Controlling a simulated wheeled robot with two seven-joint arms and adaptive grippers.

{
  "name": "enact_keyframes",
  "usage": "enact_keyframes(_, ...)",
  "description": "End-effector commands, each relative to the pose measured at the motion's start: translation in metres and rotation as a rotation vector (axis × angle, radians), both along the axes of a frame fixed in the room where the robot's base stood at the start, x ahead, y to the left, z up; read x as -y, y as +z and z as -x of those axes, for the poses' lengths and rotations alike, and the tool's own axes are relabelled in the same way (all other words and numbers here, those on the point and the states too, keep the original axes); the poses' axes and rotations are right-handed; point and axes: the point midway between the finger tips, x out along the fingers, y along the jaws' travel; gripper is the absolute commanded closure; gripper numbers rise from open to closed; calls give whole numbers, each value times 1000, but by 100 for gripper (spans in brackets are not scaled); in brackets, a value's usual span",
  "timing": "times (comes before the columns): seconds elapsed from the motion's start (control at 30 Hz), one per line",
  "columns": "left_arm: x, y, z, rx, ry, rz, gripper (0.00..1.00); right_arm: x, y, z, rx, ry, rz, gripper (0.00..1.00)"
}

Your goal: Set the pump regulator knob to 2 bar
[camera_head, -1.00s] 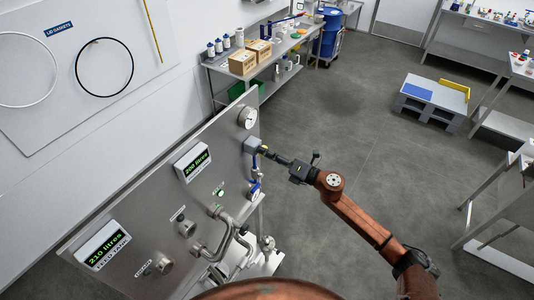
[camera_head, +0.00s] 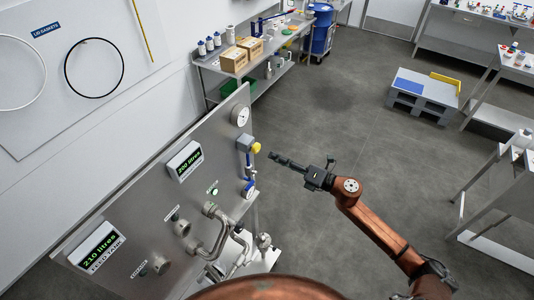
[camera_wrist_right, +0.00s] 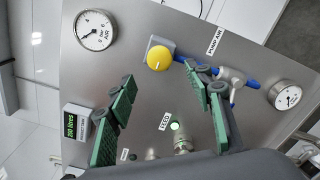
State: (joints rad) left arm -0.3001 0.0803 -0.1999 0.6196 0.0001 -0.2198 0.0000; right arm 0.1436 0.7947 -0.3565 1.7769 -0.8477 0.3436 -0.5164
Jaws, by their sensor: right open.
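The yellow regulator knob (camera_head: 257,148) sits on a grey regulator body at the panel's right edge. In the right wrist view the knob (camera_wrist_right: 159,58) shows face-on with a short dark mark on it. A white round air gauge (camera_head: 241,115) is mounted above it; in the wrist view the gauge (camera_wrist_right: 96,30) has a dark needle, but its reading is too small to be sure of. My right gripper (camera_head: 275,159) is apart from the knob, to its right. In the wrist view its green-padded fingers (camera_wrist_right: 160,80) are spread and empty. My left gripper is not in view.
Blue valve fittings (camera_head: 249,187) hang just below the regulator. Displays (camera_head: 185,161) and pipes (camera_head: 215,230) stick out from the steel panel (camera_head: 150,200). A second gauge (camera_wrist_right: 286,95) is at the right in the wrist view. Open floor lies right of the panel.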

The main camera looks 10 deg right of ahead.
Motion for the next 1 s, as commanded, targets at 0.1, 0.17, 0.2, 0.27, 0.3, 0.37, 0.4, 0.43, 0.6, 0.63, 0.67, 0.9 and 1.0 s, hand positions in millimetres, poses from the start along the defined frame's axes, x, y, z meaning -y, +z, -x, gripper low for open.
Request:
enact_keyframes(0.1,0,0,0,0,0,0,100,15,-1,15,-2,-1,-1,53)
enact_keyframes(0.17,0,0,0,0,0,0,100,20,-1,20,-3,-1,-2,53)
enact_keyframes(0.2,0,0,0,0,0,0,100,23,0,23,-1,-1,0,53)
enact_keyframes(0.27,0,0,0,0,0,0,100,26,0,26,-1,-1,0,53)
enact_keyframes(0.3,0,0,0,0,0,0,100,27,0,28,-1,-1,1,53)
enact_keyframes(0.37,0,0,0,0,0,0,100,28,0,29,0,0,0,53)
enact_keyframes(0.4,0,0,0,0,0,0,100,29,0,29,0,0,0,53)
enact_keyframes(0.43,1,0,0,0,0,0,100,29,0,29,0,0,0,53)
enact_keyframes(0.6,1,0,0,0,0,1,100,29,0,29,0,0,0,53)
enact_keyframes(0.63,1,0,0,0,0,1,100,29,0,29,1,1,-1,53)
enact_keyframes(0.67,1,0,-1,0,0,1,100,29,0,29,1,1,-1,53)
enact_keyframes(0.9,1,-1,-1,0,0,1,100,30,-3,28,-6,-5,-5,53)
enact_keyframes(1.0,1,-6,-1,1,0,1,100,39,-19,21,-41,-35,-38,53)
